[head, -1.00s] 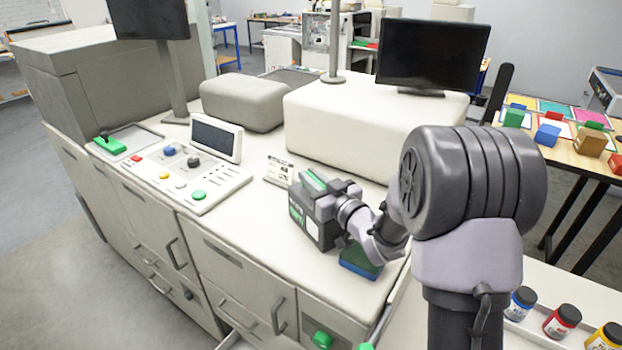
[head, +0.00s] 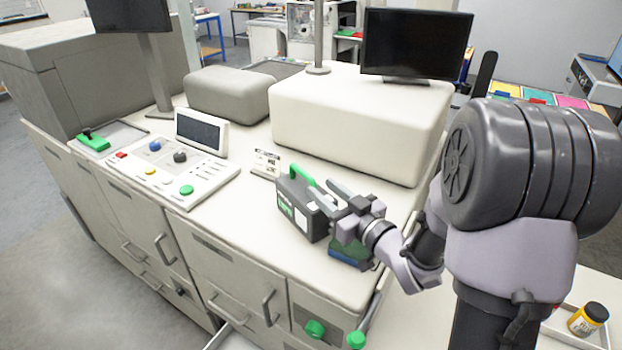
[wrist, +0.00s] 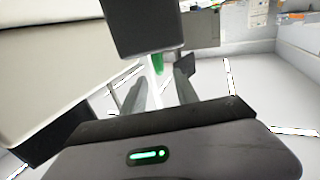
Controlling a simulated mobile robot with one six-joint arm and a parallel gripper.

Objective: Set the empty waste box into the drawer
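The waste box is a dark grey case (head: 301,213) with a green handle on top and a green and white label on its side. It stands upright on the white counter. My gripper (head: 330,194) is just right of it, its two fingers apart and pointing toward the handle. In the wrist view the fingers (wrist: 158,92) are spread with a gap between them, and a piece of green handle (wrist: 158,63) shows beyond the gap. I cannot tell which front is the drawer; handled fronts (head: 236,283) line the cabinet below. The inside of the box is hidden.
A green and blue block (head: 350,252) lies on the counter under my gripper. A control panel (head: 160,175) and a small sign (head: 265,163) are to the left. A large white housing (head: 350,130) stands behind. Green knobs (head: 315,329) stick out at the front.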

